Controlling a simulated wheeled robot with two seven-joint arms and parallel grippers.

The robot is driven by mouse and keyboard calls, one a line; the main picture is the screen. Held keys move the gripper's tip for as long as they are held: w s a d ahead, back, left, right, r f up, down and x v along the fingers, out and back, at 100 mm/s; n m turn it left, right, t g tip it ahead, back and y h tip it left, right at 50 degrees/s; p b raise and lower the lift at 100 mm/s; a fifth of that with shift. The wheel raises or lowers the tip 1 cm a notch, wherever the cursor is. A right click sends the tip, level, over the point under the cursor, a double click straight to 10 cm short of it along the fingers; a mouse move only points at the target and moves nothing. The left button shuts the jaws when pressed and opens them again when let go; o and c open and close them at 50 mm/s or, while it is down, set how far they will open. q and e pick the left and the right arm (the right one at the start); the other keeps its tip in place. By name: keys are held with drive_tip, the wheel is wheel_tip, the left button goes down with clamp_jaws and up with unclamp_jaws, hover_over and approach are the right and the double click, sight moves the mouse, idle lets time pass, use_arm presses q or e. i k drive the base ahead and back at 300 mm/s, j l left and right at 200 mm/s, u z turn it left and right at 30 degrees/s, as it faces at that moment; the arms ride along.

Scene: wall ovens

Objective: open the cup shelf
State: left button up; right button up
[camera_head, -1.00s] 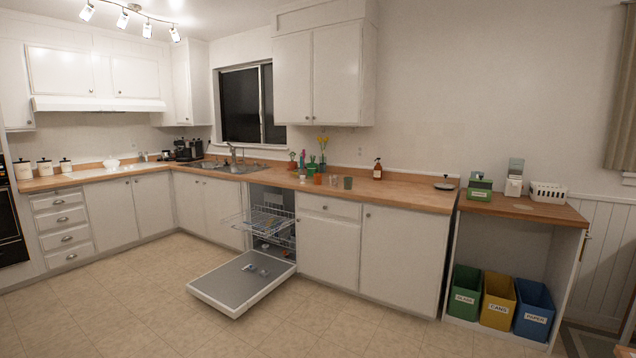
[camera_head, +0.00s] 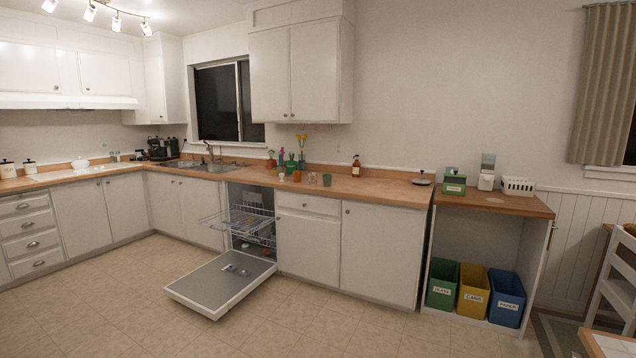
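No shelf in view is labelled as the cup shelf. A white two-door wall cupboard (camera_head: 301,72) hangs above the counter, right of the window, with its doors shut. A narrower white wall cupboard (camera_head: 166,85) hangs left of the window, also shut. More shut white cupboard doors (camera_head: 105,73) are above the range hood at the far left. What is inside any of them is hidden. Neither of my grippers shows in the view.
The dishwasher door (camera_head: 222,281) lies open and low over the floor, with its rack (camera_head: 225,217) pulled out. Bins (camera_head: 472,291) stand under the right counter. A white chair (camera_head: 617,275) and a table corner (camera_head: 608,344) are at the right. The tiled floor (camera_head: 100,300) in front is clear.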

sight(246, 196)
drive_tip(key=i+u, duration=0.2)
drive_tip(key=i, duration=3.3)
